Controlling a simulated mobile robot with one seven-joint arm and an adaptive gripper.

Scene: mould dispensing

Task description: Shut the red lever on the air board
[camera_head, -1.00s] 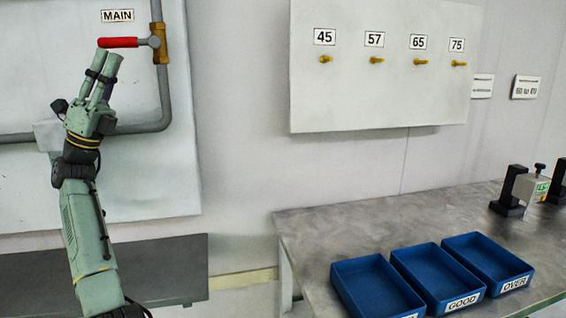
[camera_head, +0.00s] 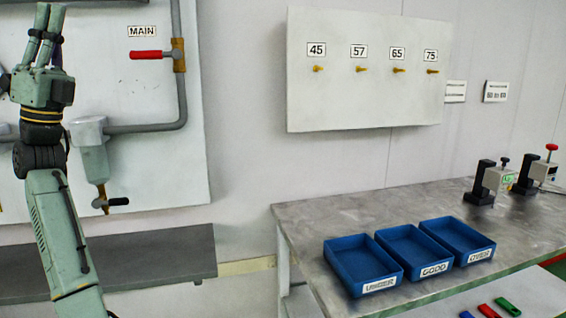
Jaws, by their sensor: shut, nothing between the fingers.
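The red lever (camera_head: 147,54) is on the air board (camera_head: 125,90), under the MAIN label (camera_head: 142,31). It points left, level, from a brass valve (camera_head: 179,55) on the grey vertical pipe, so it lies across that pipe. My gripper (camera_head: 50,8) is up at the top left, its fingers pointing up and together with nothing held. It is to the left of the lever and clear of it in the picture.
A grey filter bowl (camera_head: 92,150) with a small black-handled drain hangs on the board. A shelf (camera_head: 150,262) is below. At right are a bench (camera_head: 330,215) with three blue bins (camera_head: 362,288), gauges (camera_head: 490,180), and a panel with numbered pegs (camera_head: 365,100).

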